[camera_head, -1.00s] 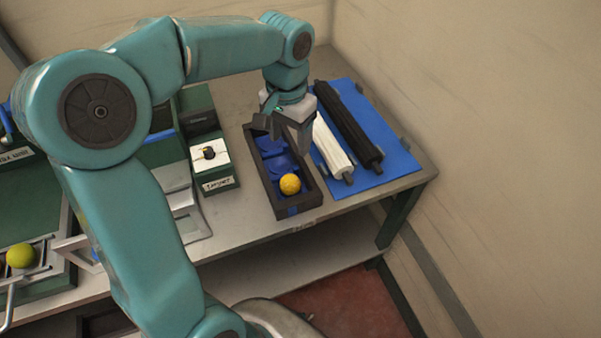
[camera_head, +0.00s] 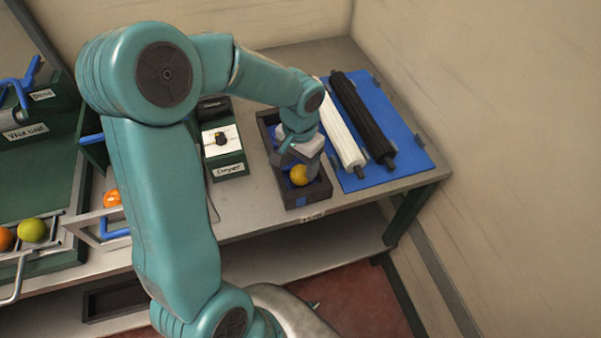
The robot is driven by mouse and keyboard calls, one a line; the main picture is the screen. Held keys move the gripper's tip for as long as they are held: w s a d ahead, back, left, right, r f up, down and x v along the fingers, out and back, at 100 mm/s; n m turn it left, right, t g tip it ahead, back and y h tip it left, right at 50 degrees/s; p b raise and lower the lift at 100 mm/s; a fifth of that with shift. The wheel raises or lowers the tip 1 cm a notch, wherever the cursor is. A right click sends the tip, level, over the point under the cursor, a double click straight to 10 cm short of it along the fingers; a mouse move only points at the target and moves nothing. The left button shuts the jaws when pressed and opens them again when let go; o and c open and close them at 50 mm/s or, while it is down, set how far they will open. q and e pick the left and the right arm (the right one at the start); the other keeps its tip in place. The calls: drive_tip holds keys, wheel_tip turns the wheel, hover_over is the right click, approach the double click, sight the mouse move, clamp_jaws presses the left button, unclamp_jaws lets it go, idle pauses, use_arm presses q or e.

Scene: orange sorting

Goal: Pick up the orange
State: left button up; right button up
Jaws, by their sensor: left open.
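A yellow-orange round fruit (camera_head: 299,176) lies in the near end of a dark, blue-lined tray (camera_head: 310,195) on the bench. My left gripper (camera_head: 302,163) is open, pointing down into the tray just over the fruit; its fingers partly hide the fruit, and I cannot tell whether they touch it. An orange fruit (camera_head: 111,199) shows at the left, partly behind my arm. Another orange fruit (camera_head: 6,238) sits at the left edge beside a yellow-green one (camera_head: 31,230). My right gripper is not in view.
A blue mat (camera_head: 385,150) with a white roller (camera_head: 342,138) and a black roller (camera_head: 362,120) lies right of the tray. A labelled control box (camera_head: 229,168) with a black knob stands left of it. A wall closes off the right side.

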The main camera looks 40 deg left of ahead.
sight(300, 169)
use_arm(q)
drive_tip(key=shift+f, duration=1.45)
drive_tip(key=c, duration=0.7)
wheel_tip(300, 169, up, 20)
drive_tip(key=shift+r+p, duration=0.1)
drive_tip(key=shift+p, duration=0.5)
